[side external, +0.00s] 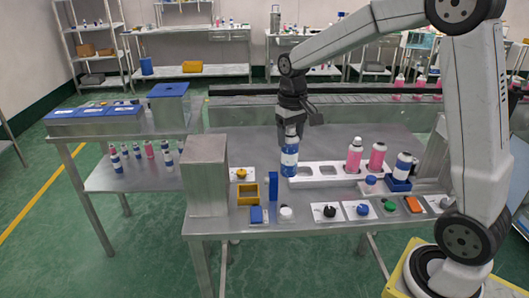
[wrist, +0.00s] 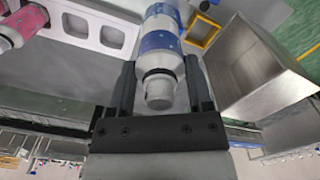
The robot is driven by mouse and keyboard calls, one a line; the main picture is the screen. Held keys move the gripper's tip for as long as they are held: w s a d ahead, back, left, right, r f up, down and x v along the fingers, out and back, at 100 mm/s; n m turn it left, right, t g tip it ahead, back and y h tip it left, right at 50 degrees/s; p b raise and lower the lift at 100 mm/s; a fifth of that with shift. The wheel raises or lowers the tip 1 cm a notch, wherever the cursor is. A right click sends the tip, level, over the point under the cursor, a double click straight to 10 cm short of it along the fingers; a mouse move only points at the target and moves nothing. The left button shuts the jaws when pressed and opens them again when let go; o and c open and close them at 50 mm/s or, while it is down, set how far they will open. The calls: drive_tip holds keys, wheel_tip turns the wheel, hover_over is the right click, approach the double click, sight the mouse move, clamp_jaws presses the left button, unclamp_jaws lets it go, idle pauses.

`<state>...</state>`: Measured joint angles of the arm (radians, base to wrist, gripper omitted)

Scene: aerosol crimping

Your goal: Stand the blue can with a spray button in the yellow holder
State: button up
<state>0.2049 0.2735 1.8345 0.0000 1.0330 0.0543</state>
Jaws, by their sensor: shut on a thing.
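A blue and white can (side external: 289,160) is upright at the left end of the white rack (side external: 325,172); I cannot tell whether its base is seated or just clear. My gripper (side external: 291,128) is above it, pointing down and shut on its upper part. In the wrist view the fingers (wrist: 160,88) are on both sides of the can's neck, and the can (wrist: 160,42) shows a pale grey top with a dark ring. The yellow holder (side external: 240,200) is an empty square frame left of the can; it also shows in the wrist view (wrist: 190,36).
A metal box (side external: 205,175) stands left of the yellow holder. A thin blue upright block (side external: 273,187) is between holder and rack. Two pink cans (side external: 354,155) stand in the rack; another blue-white can (side external: 403,166) stands in a blue holder. Buttons line the front edge.

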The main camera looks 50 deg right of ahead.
drive_tip(key=s+a+r, duration=0.2)
drive_tip(key=s+a, duration=0.2)
drive_tip(key=a, duration=0.2)
drive_tip(key=shift+a+r, duration=0.25)
drive_tip(key=w+f, duration=0.9)
drive_tip(key=w, duration=0.4)
drive_tip(key=shift+w+d+f, duration=0.15)
drive_tip(key=shift+d, duration=0.2)
drive_tip(key=shift+w+f, duration=0.15)
drive_tip(key=shift+f, duration=0.8)
drive_tip(key=shift+w+f, duration=0.1)
drive_tip(key=shift+f, duration=0.8)
drive_tip(key=shift+f, duration=0.15)
